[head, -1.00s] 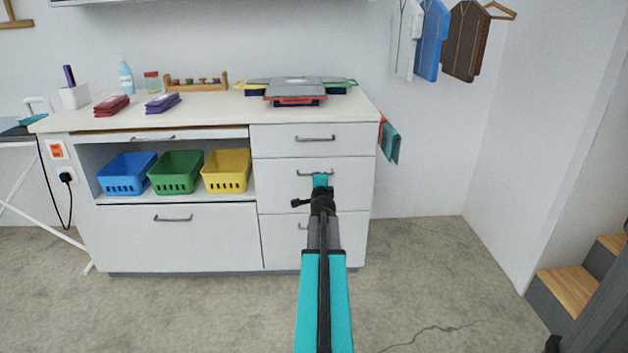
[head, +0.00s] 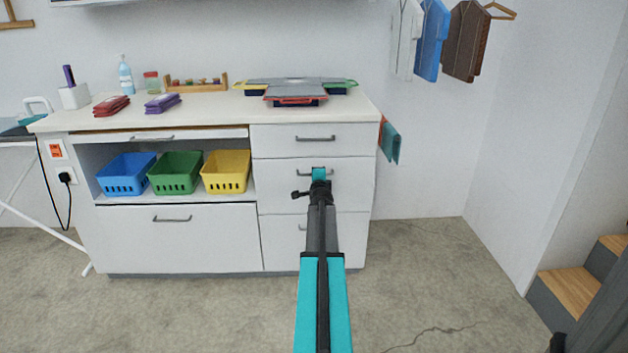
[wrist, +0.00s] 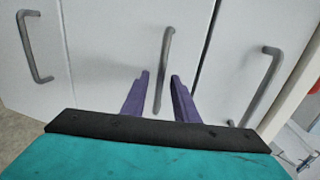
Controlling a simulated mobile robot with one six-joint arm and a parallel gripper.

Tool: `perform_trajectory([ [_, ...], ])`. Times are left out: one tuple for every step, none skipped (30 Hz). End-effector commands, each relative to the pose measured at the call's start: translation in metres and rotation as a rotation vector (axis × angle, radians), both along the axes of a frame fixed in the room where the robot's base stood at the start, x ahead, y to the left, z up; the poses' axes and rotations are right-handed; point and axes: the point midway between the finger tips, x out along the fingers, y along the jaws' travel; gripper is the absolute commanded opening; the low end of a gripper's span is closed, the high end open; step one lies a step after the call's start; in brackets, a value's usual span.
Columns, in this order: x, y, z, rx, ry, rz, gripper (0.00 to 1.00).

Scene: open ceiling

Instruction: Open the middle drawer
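The middle drawer (head: 275,185) is the centre one of a stack of three white drawers, and it is shut. Its grey bar handle (head: 303,173) is partly hidden behind my arm's end. In the wrist view the middle handle (wrist: 168,50) runs nearly upright, and its lower part shows between my two purple fingers. My gripper (wrist: 160,76) is open, with one finger on each side of the handle and gaps visible on both sides. I cannot tell how deep the handle sits between them. In the head view my gripper (head: 319,174) is in front of the middle drawer.
The top drawer (head: 290,148) and bottom drawer (head: 275,250) are shut, above and below. Blue, green and yellow baskets (head: 227,171) stand on the open shelf at left. A teal cloth (head: 390,143) hangs at the cabinet's right side. The floor (head: 430,270) at right is clear.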

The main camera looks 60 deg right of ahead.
Motion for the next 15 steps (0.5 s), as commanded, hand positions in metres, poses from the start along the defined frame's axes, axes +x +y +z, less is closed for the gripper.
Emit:
perform_trajectory([
  [0.0007,-0.0008,-0.0001,0.0,0.0,0.0,0.27],
  [0.0007,-0.0008,-0.0001,0.0,0.0,0.0,0.27],
  [0.0008,-0.0009,-0.0001,0.0,0.0,0.0,0.27],
  [0.0008,-0.0008,-0.0001,0.0,0.0,0.0,0.27],
  [0.0008,-0.0008,0.0,0.0,0.0,0.0,0.27],
  [0.0007,-0.0008,0.0,0.0,0.0,0.0,0.27],
  [0.0006,-0.0007,0.0,0.0,0.0,0.0,0.27],
  [0.0006,-0.0007,0.0,0.0,0.0,0.0,0.27],
  [0.0006,-0.0007,-0.0001,0.0,0.0,0.0,0.27],
  [0.0006,-0.0007,-0.0001,0.0,0.0,0.0,0.24],
  [0.0006,-0.0007,-0.0001,0.0,0.0,0.0,0.19],
  [0.0006,-0.0007,-0.0001,0.0,0.0,0.0,0.12],
  [0.0007,-0.0006,-0.0001,0.0,0.0,0.0,0.07],
  [0.0007,-0.0006,-0.0001,-0.001,0.001,0.0,0.02],
  [0.0007,-0.0006,-0.0001,-0.001,0.001,0.0,0.0],
])
